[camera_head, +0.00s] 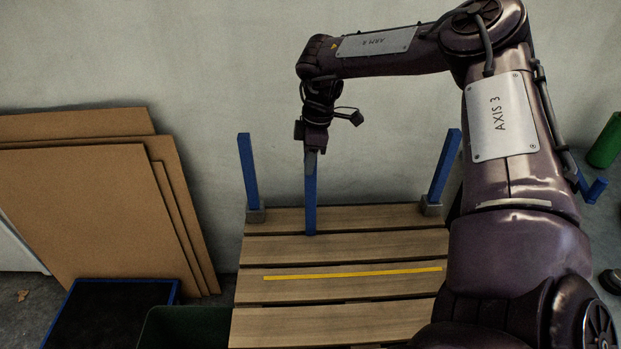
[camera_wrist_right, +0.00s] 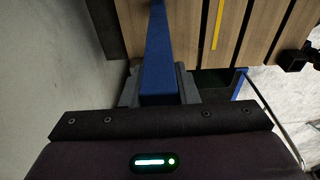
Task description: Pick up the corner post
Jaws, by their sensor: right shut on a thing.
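A blue corner post (camera_head: 310,200) hangs roughly upright from my right gripper (camera_head: 311,158), over the far part of the wooden slatted pallet (camera_head: 345,247). The gripper is shut on its upper part. Whether the post's lower end touches the slats is hard to tell. In the right wrist view the post (camera_wrist_right: 160,48) runs away from between the grey fingers (camera_wrist_right: 160,90), with slats beyond it. Two more blue posts stand at the pallet's far corners, one at left (camera_head: 248,172) and one at right (camera_head: 445,165), each in a grey foot. My left gripper is not in view.
A yellow strip (camera_head: 350,273) lies across the slats. Brown boards (camera_head: 85,205) lean on the wall at left, behind a blue-rimmed black panel (camera_head: 175,290) and a dark green bin (camera_head: 185,325). A green cylinder (camera_head: 605,145) is at far right. My right arm hides the pallet's right side.

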